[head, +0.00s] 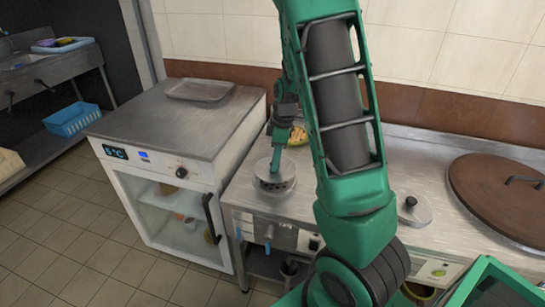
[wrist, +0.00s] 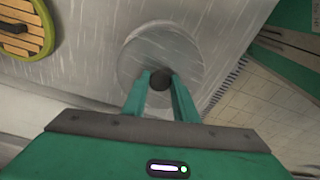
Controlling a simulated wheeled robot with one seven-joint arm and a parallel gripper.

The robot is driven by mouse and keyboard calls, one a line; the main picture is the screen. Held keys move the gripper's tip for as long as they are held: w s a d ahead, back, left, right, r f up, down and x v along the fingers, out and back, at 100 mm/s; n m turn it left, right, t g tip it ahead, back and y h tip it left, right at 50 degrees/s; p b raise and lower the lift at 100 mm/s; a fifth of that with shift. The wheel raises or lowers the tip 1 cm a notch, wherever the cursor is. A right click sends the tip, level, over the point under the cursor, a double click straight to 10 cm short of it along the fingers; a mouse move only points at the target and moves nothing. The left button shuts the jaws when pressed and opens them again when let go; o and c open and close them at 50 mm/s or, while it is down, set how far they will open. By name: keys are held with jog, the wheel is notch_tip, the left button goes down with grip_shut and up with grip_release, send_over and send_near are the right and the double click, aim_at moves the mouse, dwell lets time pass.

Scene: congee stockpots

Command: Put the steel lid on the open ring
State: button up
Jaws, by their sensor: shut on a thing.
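My gripper (head: 276,162) is shut on the dark knob (wrist: 160,79) of a round steel lid (head: 264,168). In the wrist view the two green fingers (wrist: 158,82) pinch the knob, and the lid (wrist: 136,56) spreads out flat behind them. In the head view the lid is right over the open ring (head: 275,187), a short round metal collar with holes in its side, at the left end of the steel counter. I cannot tell whether the lid touches the ring. The lid hides the ring's opening.
A second steel lid (head: 422,212) with a black knob lies farther right on the counter. A large brown lid (head: 495,200) is at the far right. A yellow-rimmed round item (head: 298,136) sits behind the ring. A glass-door fridge (head: 165,205) with a tray (head: 199,90) on top stands left.

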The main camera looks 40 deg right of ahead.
jog(key=shift+f, duration=1.5)
jog(key=shift+f, duration=0.55)
dwell(0.5)
jog(key=o, duration=0.8)
jog(key=shift+s+d+r, duration=0.1)
jog(key=shift+d+r, duration=0.05)
jog(key=shift+r, duration=1.5)
jog(key=shift+s+d+r, duration=0.1)
jog(key=shift+d+r, duration=0.1)
jog(key=shift+r, duration=1.45)
jog(key=shift+s+d+r, duration=0.1)
jog(key=shift+d+r, duration=0.05)
jog(key=shift+r, duration=1.5)
jog(key=shift+s+r, duration=0.1)
jog(key=shift+r, duration=0.45)
